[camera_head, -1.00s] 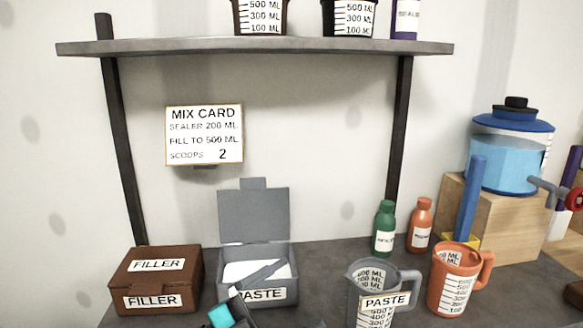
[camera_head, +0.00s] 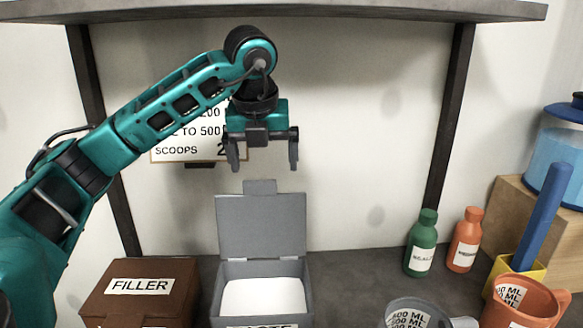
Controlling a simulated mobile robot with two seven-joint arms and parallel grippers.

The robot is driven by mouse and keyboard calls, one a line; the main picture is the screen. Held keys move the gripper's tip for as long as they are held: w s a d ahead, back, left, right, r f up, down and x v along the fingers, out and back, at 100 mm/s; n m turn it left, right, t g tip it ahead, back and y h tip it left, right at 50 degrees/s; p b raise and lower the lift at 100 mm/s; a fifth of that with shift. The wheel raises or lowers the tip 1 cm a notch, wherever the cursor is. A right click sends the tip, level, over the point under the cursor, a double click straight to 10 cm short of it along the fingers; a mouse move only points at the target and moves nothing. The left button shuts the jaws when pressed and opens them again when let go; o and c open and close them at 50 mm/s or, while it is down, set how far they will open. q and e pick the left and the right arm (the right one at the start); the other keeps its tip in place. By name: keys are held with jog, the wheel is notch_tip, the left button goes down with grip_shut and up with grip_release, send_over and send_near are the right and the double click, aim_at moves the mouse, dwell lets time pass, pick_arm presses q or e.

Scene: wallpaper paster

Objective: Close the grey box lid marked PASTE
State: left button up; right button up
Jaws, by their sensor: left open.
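The grey PASTE box (camera_head: 312,300) stands on the bench with white contents (camera_head: 262,296) inside. Its lid (camera_head: 262,227) is raised, standing roughly upright at the back with a tab on its top edge. The PASTE label is cut off at the bottom of the view. My left gripper (camera_head: 264,166) is open and empty, pointing down above the lid's tab, apart from it in the picture. My right gripper is not in view.
A brown FILLER box (camera_head: 142,290) stands left of the PASTE box. A grey jug (camera_head: 415,312), an orange jug (camera_head: 520,305), a green bottle (camera_head: 422,243) and an orange bottle (camera_head: 465,240) stand to the right. A shelf (camera_head: 300,10) crosses above. The mix card (camera_head: 170,151) is partly hidden.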

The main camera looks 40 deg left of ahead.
aim_at(260, 188)
pick_arm(q)
jog(key=shift+n+y, duration=0.4)
jog(key=a+f, duration=0.1)
jog(key=w+a+f, duration=0.1)
jog(key=f, duration=0.1)
jog(key=w+a+f, duration=0.1)
jog(key=f, duration=0.1)
jog(key=shift+w+a+f, duration=0.15)
jog(key=shift+a+f, duration=0.05)
jog(key=shift+f, duration=0.05)
jog(key=c, duration=1.5)
jog(key=shift+b, duration=0.3)
